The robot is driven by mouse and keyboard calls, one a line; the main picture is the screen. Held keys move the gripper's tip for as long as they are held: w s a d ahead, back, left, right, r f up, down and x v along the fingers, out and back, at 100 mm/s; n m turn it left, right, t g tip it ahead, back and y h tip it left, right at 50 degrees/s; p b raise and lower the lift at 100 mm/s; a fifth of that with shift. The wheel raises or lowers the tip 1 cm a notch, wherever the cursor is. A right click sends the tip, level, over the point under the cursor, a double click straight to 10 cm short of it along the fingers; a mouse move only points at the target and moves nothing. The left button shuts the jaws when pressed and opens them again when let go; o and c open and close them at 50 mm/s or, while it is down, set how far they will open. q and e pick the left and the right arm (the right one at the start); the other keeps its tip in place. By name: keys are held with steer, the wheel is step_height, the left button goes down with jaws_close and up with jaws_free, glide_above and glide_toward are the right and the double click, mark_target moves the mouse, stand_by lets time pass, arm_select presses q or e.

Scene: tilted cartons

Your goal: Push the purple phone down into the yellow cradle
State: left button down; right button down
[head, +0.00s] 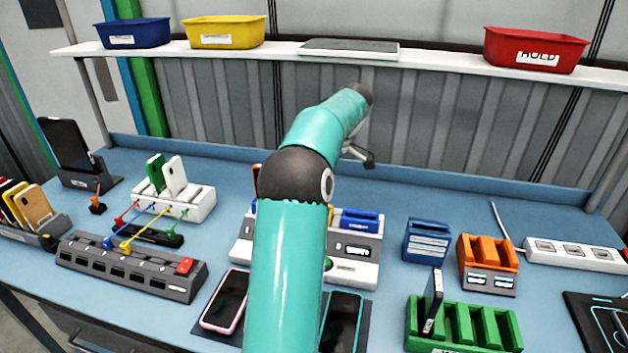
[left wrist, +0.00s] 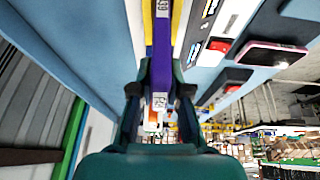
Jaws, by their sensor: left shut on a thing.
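The yellow cradle (left wrist: 148,28) shows as narrow yellow strips along both sides of the phone's far part. I cannot tell how deep the phone sits in it. In the head view my teal arm covers the middle of the bench and hides the phone and most of the cradle's place. My right gripper is not in view.
A grey-white dock (head: 350,272) with a blue cradle (head: 360,220) lies behind my arm. Two flat phones lie in front, one pink-edged (head: 226,300). A green rack (head: 465,325), orange cradle (head: 488,262) and blue block (head: 427,240) stand right. A dark grey charger strip (head: 130,268) stands left.

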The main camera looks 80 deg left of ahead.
arm_select(q)
steer(key=shift+f, duration=0.15)
steer(key=c, duration=1.1)
jaws_free()
steer(key=shift+o, duration=0.5)
steer(key=o, duration=0.3)
steer(key=shift+r+p, duration=3.15)
steer(key=shift+r, duration=0.45)
